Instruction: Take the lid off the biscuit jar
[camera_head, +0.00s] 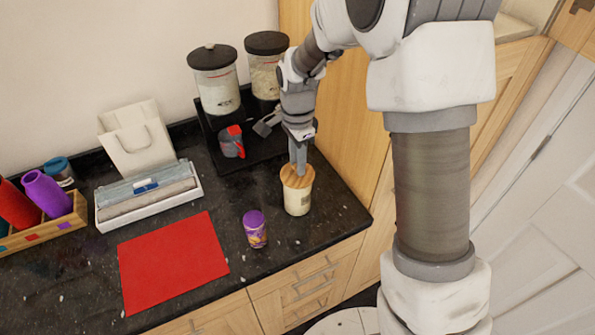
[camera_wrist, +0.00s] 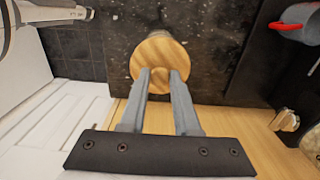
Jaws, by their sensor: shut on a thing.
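The biscuit jar (camera_head: 297,202) is a cream cylinder standing upright on the dark counter near its front right corner. Its round wooden lid (camera_head: 288,180) sits on top, with no clear gap to the jar visible. My gripper (camera_head: 299,170) reaches down from above and is shut on the lid. In the wrist view the striped lid (camera_wrist: 158,50) lies beyond the fingertips of my gripper (camera_wrist: 160,72). The fingers stand a little apart, and the part they grip is mostly hidden between them. The jar body is mostly hidden under the lid there.
A purple jar (camera_head: 255,229) stands just left of the biscuit jar. A red mat (camera_head: 172,262) lies further left. Behind are a red and grey mug (camera_head: 232,142) and two black-lidded canisters (camera_head: 216,85) (camera_head: 267,75). A wooden panel (camera_head: 345,120) rises close on the right.

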